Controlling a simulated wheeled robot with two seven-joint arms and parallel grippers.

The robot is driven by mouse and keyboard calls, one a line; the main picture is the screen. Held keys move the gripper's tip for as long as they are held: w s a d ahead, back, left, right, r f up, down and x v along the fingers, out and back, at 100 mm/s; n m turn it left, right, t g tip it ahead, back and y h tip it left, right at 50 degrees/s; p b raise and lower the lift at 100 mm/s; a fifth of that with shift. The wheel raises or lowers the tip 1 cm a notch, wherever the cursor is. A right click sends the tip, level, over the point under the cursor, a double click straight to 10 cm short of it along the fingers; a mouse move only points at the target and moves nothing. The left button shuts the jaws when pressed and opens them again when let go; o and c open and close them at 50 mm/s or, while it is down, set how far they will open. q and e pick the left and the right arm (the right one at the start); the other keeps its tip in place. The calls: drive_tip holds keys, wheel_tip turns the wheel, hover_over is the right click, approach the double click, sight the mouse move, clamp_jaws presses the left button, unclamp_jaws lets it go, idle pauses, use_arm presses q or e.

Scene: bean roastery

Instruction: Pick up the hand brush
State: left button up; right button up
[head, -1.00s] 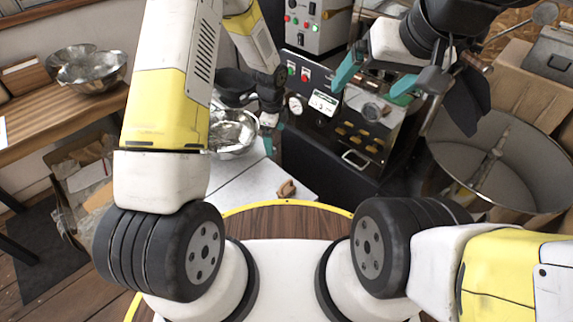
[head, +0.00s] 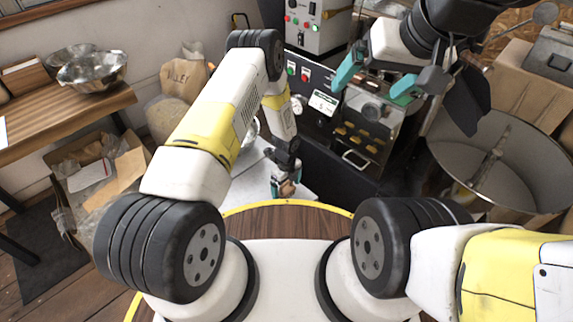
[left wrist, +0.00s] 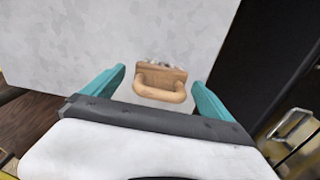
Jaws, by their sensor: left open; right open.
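The hand brush (left wrist: 160,82) has a light wooden body with a loop-shaped handle. In the left wrist view it lies on a pale grey surface (left wrist: 110,30), between and just beyond the tips of my open left gripper (left wrist: 160,85). I cannot tell whether the fingers touch it. In the head view the brush (head: 287,187) shows only as a small tan patch beside my left gripper (head: 284,188), which mostly hides it. My right gripper (head: 375,80) is open and empty, in front of the roasting machine.
The dark roasting machine (head: 350,125) with knobs and a handle stands beyond the pale surface. A large round metal bin (head: 530,170) is at the right. A wooden bench (head: 60,125) with metal bowls (head: 92,70) and an open cardboard box (head: 100,170) are at the left.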

use_arm(q)
drive_tip(key=shift+f, duration=0.9)
drive_tip(key=shift+c, duration=0.5)
drive_tip(key=c, duration=1.6)
drive_tip(key=shift+o, duration=0.2)
